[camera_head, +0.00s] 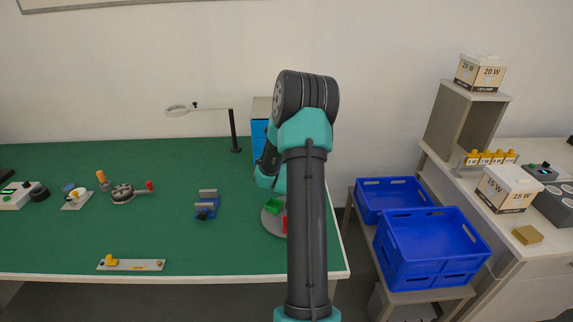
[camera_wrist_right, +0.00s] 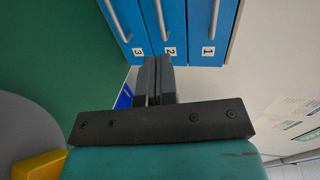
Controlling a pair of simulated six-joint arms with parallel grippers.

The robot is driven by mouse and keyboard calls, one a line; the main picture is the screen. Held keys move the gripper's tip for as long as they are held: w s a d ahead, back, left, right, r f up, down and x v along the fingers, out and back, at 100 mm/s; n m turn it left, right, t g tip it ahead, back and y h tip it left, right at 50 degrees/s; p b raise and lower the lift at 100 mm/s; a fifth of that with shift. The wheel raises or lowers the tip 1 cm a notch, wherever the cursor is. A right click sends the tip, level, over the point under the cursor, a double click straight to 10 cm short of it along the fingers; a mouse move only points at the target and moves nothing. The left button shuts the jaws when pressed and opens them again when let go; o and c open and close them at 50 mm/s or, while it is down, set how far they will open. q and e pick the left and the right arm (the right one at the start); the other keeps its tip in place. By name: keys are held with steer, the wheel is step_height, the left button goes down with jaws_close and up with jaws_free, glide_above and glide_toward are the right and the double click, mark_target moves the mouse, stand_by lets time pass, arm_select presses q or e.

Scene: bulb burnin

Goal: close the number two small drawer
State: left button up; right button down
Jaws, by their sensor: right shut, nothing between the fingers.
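The small drawer cabinet (camera_head: 260,131) stands at the back right of the green bench, with blue fronts, mostly hidden behind my right arm. In the right wrist view its fronts appear turned sideways: drawer one (camera_wrist_right: 207,25), drawer two (camera_wrist_right: 174,20) in the middle and drawer three (camera_wrist_right: 125,18), each with a grey handle and a number label. My right gripper (camera_wrist_right: 160,62) is shut and empty, its tips at the label end of drawers two and three. I cannot tell whether they touch, or how far drawer two stands out. My left gripper is not in view.
A round grey plate (camera_head: 270,222) with green and red pieces lies beside my right arm. A small blue vise (camera_head: 207,205) and a magnifier lamp (camera_head: 233,130) stand left of it. Blue crates (camera_head: 432,245) are to the right. The bench middle is mostly clear.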

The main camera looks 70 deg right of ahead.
steer(key=v, duration=0.2)
steer(key=shift+a, duration=0.25)
stand_by(0.3)
